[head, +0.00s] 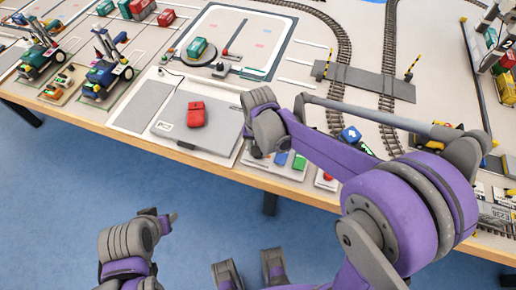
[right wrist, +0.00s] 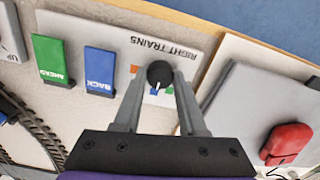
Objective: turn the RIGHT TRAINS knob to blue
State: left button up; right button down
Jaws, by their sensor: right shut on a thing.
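The RIGHT TRAINS knob (right wrist: 160,74) is round and black with a white pointer line, on a pale panel (right wrist: 195,45) in the right wrist view. The pointer faces the lower edge of that view. Small orange, green and blue marks show around the knob, partly covered by the fingers. My right gripper (right wrist: 160,98) is shut on the knob, one finger on each side. In the head view my right wrist (head: 265,130) hides the knob. Parts of my left arm (head: 128,240) show low in the head view, off the table; its jaws cannot be made out clearly.
Beside the knob are a blue BACK lever (right wrist: 99,72) and a green AHEAD lever (right wrist: 53,62). A grey pad with a red block (head: 196,114) lies left of my right wrist.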

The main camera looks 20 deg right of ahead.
dwell(0.3)
jog(key=shift+c, duration=2.3)
grip_release()
jog(key=shift+r, duration=0.15)
notch_tip(320, 180, up, 11)
jog(key=p, duration=0.1)
jog(key=shift+f, duration=0.2)
jog(key=s+d+n+t+p, duration=0.2)
jog(key=s+d, duration=0.1)
jog(key=s, duration=0.4)
jog(key=s+d+n+t+p, duration=0.2)
jog(key=s+d+t, duration=0.1)
jog(key=s, duration=0.4)
jog(key=shift+s+d+r+n+p, duration=0.2)
jog(key=shift+s+r+n+p, duration=0.1)
jog(key=shift+s+r+n, duration=0.1)
